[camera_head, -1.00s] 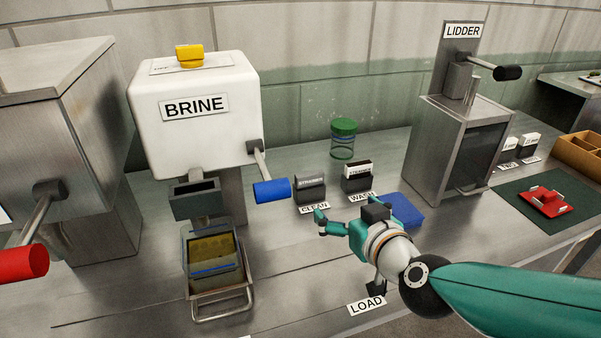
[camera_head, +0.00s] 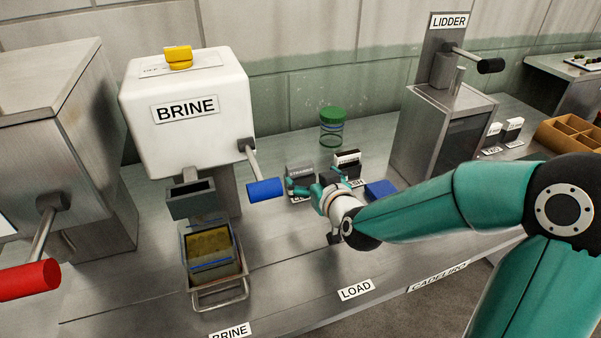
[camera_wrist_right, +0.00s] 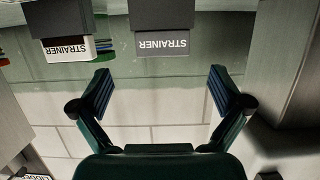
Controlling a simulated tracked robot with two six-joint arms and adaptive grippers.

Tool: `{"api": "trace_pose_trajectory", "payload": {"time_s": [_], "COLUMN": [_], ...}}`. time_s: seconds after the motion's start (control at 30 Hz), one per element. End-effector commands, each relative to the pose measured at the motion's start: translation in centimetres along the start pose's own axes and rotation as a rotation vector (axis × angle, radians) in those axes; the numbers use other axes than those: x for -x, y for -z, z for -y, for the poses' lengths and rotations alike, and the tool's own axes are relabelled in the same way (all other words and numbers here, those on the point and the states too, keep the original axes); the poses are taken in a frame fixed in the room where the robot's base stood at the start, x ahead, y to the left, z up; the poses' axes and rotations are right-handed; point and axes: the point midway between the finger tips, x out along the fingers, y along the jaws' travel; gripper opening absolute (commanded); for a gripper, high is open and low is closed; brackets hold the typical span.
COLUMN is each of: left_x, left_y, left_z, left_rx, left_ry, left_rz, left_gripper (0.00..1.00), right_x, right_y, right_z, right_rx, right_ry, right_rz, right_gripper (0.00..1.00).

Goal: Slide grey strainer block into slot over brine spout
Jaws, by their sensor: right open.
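The grey strainer block (camera_head: 300,171) stands upright on the bench at the CLEAN label, partly hidden by my right gripper. My right gripper (camera_head: 309,186) is open, just in front of this block. In the right wrist view the grey block (camera_wrist_right: 162,42) lies ahead of the open fingers (camera_wrist_right: 159,82), about centred between them, with nothing held. The white-topped strainer block (camera_head: 347,160) stands beside it and also shows in the wrist view (camera_wrist_right: 68,47). The slot over the brine spout (camera_head: 190,200) is a dark open holder under the white BRINE tank (camera_head: 150,127). My left gripper is out of view.
A blue-handled lever (camera_head: 264,190) sticks out between the brine holder and the strainers. A tray with a yellowish load (camera_head: 220,298) sits under the spout. A green-lidded jar (camera_head: 332,128) stands behind, the LIDDER machine (camera_head: 428,140) at right. The bench by LOAD is clear.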

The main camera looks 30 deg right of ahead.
Motion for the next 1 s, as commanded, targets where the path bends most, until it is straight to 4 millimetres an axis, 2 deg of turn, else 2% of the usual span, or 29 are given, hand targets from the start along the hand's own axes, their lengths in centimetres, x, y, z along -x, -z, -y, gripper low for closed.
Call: {"api": "trace_pose_trajectory", "payload": {"time_s": [0.17, 0.5, 0.77, 0.87, 1.0], "left_x": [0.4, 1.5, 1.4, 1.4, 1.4], "left_y": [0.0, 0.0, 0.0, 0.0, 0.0], "left_z": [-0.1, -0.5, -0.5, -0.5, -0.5], "left_rx": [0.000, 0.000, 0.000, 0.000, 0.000], "left_ry": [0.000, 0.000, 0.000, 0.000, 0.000], "left_rz": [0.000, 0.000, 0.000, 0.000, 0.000], "left_gripper": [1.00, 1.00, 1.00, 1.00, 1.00], "right_x": [-1.0, -5.0, -5.3, -5.3, -5.3], "right_y": [0.1, 0.1, 0.0, 0.0, 0.0], "right_z": [0.1, 0.3, 0.3, 0.3, 0.3], "right_rx": [0.001, 0.001, 0.001, 0.001, 0.001], "right_ry": [0.000, -0.002, -0.001, -0.001, -0.001], "right_rz": [0.002, 0.001, 0.000, 0.000, 0.000], "right_gripper": [1.00, 1.00, 1.00, 0.87, 0.63]}}
